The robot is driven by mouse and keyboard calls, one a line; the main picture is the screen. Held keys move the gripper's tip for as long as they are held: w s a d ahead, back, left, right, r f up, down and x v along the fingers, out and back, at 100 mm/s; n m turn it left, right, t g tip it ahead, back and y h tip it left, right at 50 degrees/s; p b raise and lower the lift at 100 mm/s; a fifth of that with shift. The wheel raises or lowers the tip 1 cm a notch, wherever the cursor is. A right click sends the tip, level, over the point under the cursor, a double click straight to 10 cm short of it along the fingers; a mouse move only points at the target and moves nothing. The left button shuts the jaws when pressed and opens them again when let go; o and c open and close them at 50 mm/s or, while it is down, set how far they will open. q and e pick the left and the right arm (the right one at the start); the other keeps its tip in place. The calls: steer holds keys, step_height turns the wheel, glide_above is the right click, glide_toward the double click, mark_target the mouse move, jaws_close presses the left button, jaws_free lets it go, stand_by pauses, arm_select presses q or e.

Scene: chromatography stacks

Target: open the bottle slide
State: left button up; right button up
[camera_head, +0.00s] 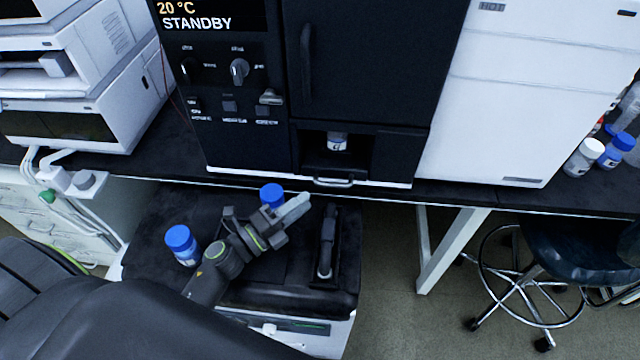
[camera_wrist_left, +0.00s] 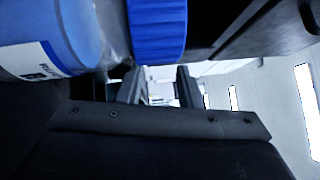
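The bottle slide (camera_head: 332,182) is at the bottom of the black instrument, with a pale bar handle at its front edge. A bottle (camera_head: 337,142) with a white label stands in the recess above the handle; its top is hidden. The slide looks pushed in. My left gripper (camera_head: 287,212) is below and to the left of the handle, over my dark deck, and apart from it. In the left wrist view its two fingers (camera_wrist_left: 160,88) are spread with a gap and nothing between them. My right gripper is not in view.
Blue-capped bottles stand on my deck, one left of the gripper (camera_head: 182,245) and one behind it (camera_head: 271,195). A black holder with a grey handle (camera_head: 325,245) is right of the gripper. The bench edge (camera_head: 400,187) runs below the instrument. A stool (camera_head: 575,250) is at right.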

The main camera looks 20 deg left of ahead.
arm_select(q)
steer(key=p+x, duration=0.1)
steer(key=x, duration=0.5)
steer(key=shift+w, duration=0.15)
steer(key=shift+c, duration=0.3)
jaws_close()
